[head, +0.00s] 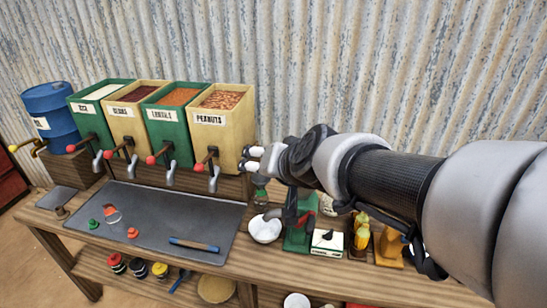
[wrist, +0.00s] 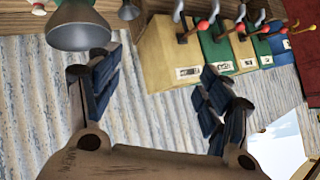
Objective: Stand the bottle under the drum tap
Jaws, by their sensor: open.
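The blue drum (head: 50,112) stands on a wooden block at the left end of the counter. Its tap (head: 38,147), with a yellow knob, points out to the left front above a small grey plate (head: 56,199). A small greenish, see-through vessel (head: 260,186), possibly the bottle, shows just below my gripper; its outline is partly unclear. My gripper (head: 258,158) is open and empty in front of the wall, right of the peanut bin. The drum (wrist: 284,44) shows there at upper right, upside down.
Bins for grain, beans, lentils and peanuts (head: 220,118) with taps line the back. A dark mat (head: 165,215) holds small lids and a blue-brown stick. A white bowl (head: 265,229), green scale (head: 298,232), white box (head: 327,241) and yellow bottles (head: 361,236) crowd the right.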

